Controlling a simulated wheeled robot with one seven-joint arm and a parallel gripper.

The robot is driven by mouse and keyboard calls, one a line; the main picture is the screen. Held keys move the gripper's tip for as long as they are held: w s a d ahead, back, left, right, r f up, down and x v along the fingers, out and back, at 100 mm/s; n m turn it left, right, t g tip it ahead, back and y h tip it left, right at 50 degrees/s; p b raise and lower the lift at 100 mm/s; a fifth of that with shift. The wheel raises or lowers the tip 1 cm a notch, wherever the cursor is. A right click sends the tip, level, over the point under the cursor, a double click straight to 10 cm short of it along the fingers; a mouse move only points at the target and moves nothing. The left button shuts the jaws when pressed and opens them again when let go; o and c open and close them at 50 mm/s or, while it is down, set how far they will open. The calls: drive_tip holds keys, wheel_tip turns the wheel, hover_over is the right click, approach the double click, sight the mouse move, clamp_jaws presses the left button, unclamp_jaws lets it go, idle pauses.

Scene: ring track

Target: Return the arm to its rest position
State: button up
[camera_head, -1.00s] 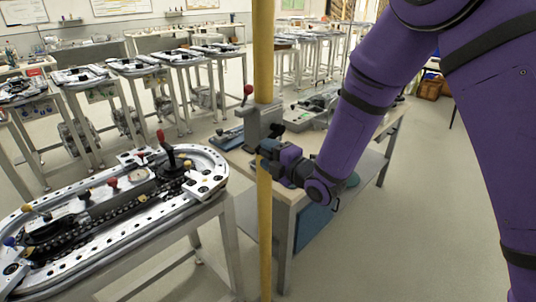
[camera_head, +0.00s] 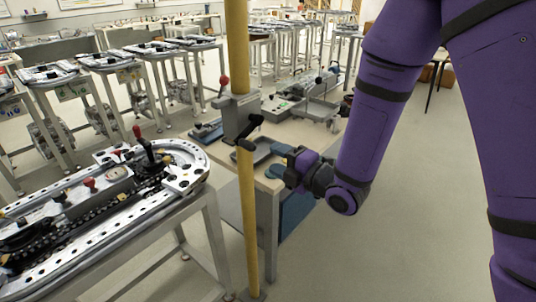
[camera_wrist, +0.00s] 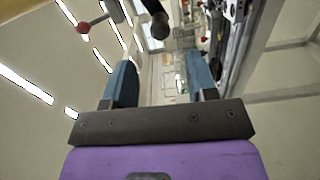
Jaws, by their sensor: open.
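My purple arm comes down from the upper right in the head view. My gripper (camera_head: 290,160) hangs in front of the workbench, just to the right of the yellow post. In the wrist view my gripper (camera_wrist: 160,88) shows two blue fingers spread wide apart with nothing between them. A clamp-like grey fixture (camera_head: 238,115) with a red knob and a black handle is on the post, to the left of my gripper. The red knob (camera_wrist: 83,28) also shows in the wrist view, beyond the fingers.
A ring track on a metal stand (camera_head: 120,205) fills the lower left. The yellow post (camera_head: 248,215) stands between it and the workbench (camera_head: 268,184). Several more tracks on stands line the back. The floor at right (camera_head: 410,220) is clear.

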drive_tip(key=shift+s+d, duration=0.15)
drive_tip(key=d+r+m+h, duration=0.6)
drive_tip(key=d+r+m, duration=0.1)
drive_tip(key=d, duration=0.3)
drive_tip(key=d+r+m+h, duration=0.5)
drive_tip(key=d+r+m, duration=0.2)
drive_tip(key=d+m, duration=0.15)
drive_tip(key=s+d+r+m+g+h, duration=0.1)
drive_tip(key=s+d+r+m+g, duration=0.1)
drive_tip(key=s, duration=0.5)
drive_tip(key=s+d+r+m+g+h, duration=0.1)
drive_tip(key=s+d+m+g, duration=0.1)
drive_tip(key=s+d+m, duration=0.3)
drive_tip(key=s+d+r+m+g+h, duration=0.1)
drive_tip(key=s+m, duration=0.4)
drive_tip(key=s, duration=0.6)
drive_tip(key=shift+s+d+r+g, duration=0.25)
drive_tip(key=shift+d+r+g, duration=0.15)
drive_tip(key=shift+d+r, duration=0.65)
